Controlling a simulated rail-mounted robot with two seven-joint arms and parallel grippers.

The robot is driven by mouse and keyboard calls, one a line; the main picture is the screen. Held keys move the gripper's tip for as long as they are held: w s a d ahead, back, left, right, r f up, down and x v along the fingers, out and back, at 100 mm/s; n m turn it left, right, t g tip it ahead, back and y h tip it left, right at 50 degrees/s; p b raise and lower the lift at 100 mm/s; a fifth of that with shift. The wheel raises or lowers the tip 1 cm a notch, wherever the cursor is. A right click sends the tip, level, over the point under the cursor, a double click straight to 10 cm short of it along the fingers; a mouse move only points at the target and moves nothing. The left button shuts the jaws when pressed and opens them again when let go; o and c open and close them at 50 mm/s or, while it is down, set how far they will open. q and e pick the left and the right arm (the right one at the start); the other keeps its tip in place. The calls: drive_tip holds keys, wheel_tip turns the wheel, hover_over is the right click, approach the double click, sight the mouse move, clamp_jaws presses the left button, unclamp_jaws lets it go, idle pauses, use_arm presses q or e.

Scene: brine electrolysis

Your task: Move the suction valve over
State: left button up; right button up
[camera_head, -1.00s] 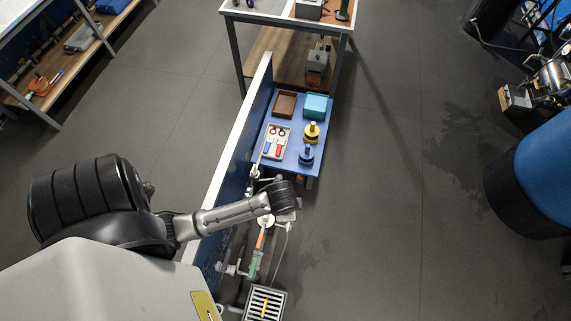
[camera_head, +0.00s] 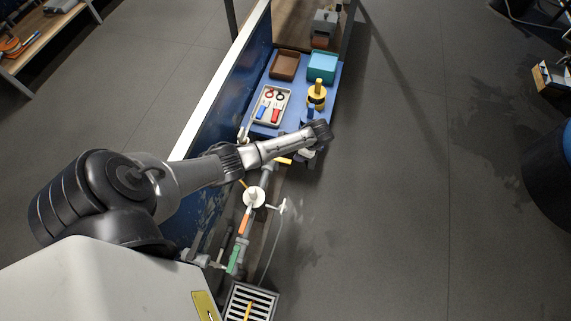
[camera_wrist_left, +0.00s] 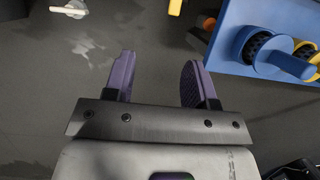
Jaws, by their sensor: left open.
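I cannot tell for certain which fitting is the suction valve. Along the blue wall runs pipework with a yellow handle (camera_head: 283,160), a white round part (camera_head: 254,197), an orange section (camera_head: 244,222) and a green section (camera_head: 234,258). My left gripper (camera_head: 308,156) is over the upper end of this pipework, just short of the blue bench, and is partly hidden by its own wrist. In the wrist view its purple fingers (camera_wrist_left: 158,75) are apart, with only floor between them. A white handle (camera_wrist_left: 70,9) is at the top left there. My right gripper is not in view.
The blue bench (camera_head: 292,116) holds a brown tray (camera_head: 284,65), a teal box (camera_head: 322,67), a tray of red and blue tools (camera_head: 270,104), a yellow fitting (camera_head: 317,92) and a blue fitting (camera_wrist_left: 265,50). A floor grate (camera_head: 249,303) is at the bottom.

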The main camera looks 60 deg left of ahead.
use_arm(q)
drive_tip(key=w+a+f+b, duration=0.1)
drive_tip(key=a+f+b, duration=0.3)
drive_tip(key=f, duration=0.1)
drive_tip(key=b, duration=0.9)
approach(284, 160)
drive_tip(key=shift+g, duration=0.4)
drive_tip(key=x, duration=0.8)
drive_tip(key=shift+w+f, duration=0.15)
drive_tip(key=shift+w, duration=0.1)
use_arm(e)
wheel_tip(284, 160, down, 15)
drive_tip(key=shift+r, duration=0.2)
use_arm(q)
drive_tip(key=shift+c, duration=0.5)
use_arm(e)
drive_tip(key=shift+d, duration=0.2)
use_arm(q)
drive_tip(key=c, duration=0.3)
clamp_jaws()
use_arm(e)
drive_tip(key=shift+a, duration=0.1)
